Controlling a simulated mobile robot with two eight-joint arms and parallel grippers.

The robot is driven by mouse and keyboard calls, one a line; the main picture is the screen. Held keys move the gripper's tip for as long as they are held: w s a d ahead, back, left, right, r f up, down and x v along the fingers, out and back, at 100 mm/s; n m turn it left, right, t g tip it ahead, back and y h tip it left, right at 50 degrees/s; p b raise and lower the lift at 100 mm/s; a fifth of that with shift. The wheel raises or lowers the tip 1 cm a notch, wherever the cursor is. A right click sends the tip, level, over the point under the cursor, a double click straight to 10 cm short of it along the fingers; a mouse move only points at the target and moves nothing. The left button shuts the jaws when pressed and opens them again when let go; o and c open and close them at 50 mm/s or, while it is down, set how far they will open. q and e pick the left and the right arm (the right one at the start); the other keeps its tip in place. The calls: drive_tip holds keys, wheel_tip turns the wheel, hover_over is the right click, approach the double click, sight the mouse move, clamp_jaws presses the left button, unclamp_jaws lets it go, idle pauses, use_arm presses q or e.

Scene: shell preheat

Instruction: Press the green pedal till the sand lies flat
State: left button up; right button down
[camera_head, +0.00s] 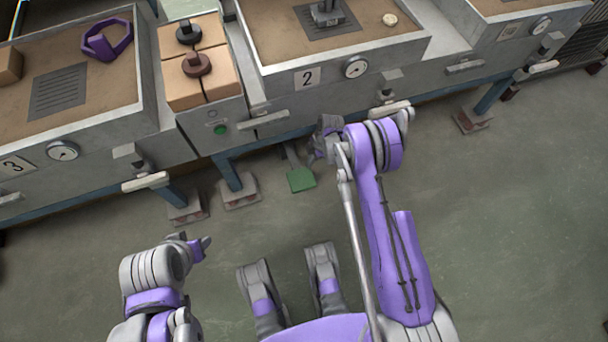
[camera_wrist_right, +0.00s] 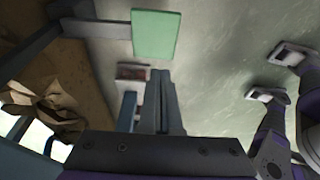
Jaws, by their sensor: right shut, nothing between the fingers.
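The green pedal (camera_head: 301,180) sits low on the floor under the bench, below the box numbered 2. It also shows in the right wrist view (camera_wrist_right: 156,35), as a flat green plate on a dark arm. My right gripper (camera_head: 316,157) is beside and above the pedal in the head view. In the wrist view its fingers (camera_wrist_right: 161,76) are shut with nothing between them, pointing toward the pedal with a gap in the picture. Brown sand (camera_head: 275,38) fills box 2 around a metal grate. My left gripper (camera_head: 205,243) is near the bottom left; its finger opening is unclear.
The bench (camera_head: 430,65) runs across the top on blue legs with footplates. Box 3 (camera_head: 110,125) holds a purple ring-shaped part (camera_head: 107,42). A green button (camera_head: 220,129) is on the panel between boxes. Open floor (camera_head: 500,200) lies at the right.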

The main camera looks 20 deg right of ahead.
sight(301, 182)
drive_tip(key=b+x, duration=0.1)
drive_tip(key=x, duration=0.3)
drive_tip(key=b+x, duration=0.1)
drive_tip(key=x, duration=0.3)
drive_tip(key=d+b+x, duration=0.1)
drive_tip(key=x, duration=0.3)
drive_tip(key=shift+w+a+f+b, duration=0.15)
drive_tip(key=shift+f+b, duration=0.15)
drive_tip(key=shift+f, duration=0.2)
use_arm(q)
drive_tip(key=shift+s+x, duration=0.15)
drive_tip(key=shift+x, duration=0.65)
drive_tip(key=shift+s+x, duration=0.1)
drive_tip(key=shift+x, duration=0.7)
use_arm(e)
drive_tip(key=shift+f, duration=0.45)
use_arm(q)
drive_tip(key=shift+f, duration=0.1)
use_arm(e)
drive_tip(key=shift+f, duration=0.1)
